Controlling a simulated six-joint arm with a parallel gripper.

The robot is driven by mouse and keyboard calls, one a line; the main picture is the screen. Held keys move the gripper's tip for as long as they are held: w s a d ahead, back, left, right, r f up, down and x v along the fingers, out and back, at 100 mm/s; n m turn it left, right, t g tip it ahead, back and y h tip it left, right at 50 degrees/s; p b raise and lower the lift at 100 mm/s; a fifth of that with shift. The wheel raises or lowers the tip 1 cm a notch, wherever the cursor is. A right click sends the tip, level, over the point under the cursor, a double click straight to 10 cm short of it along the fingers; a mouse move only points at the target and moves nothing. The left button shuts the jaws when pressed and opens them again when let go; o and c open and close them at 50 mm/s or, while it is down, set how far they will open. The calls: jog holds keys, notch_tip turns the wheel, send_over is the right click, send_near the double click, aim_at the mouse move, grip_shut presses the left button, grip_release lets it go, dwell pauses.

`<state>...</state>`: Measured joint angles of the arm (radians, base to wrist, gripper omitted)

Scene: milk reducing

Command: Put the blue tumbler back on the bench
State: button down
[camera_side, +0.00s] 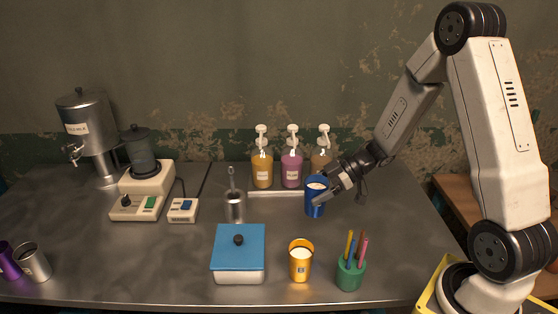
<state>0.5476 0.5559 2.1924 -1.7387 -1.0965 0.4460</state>
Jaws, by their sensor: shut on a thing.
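The blue tumbler (314,203) is at the right of the middle of the bench (130,270), in front of the pump bottles. It looks upright, with pale contents near its rim. My gripper (325,191) comes in from the right and is shut on the tumbler near its upper part. The fingers cover part of its right side. I cannot tell whether its base touches the bench or hangs just above it.
Several pump bottles (291,168) stand close behind the tumbler. In front are a yellow cup (300,264), a green pen holder (350,274) and a blue-lidded box (239,250). A metal cup (235,207) with a tool stands left. Bench right of the tumbler is clear.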

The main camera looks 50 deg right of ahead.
aim_at(315, 208)
jog(key=shift+f, duration=2.85)
jog(key=shift+f, duration=2.1)
jog(key=shift+f, duration=0.15)
grip_release()
jog(key=shift+r, duration=0.2)
jog(key=v, duration=1.2)
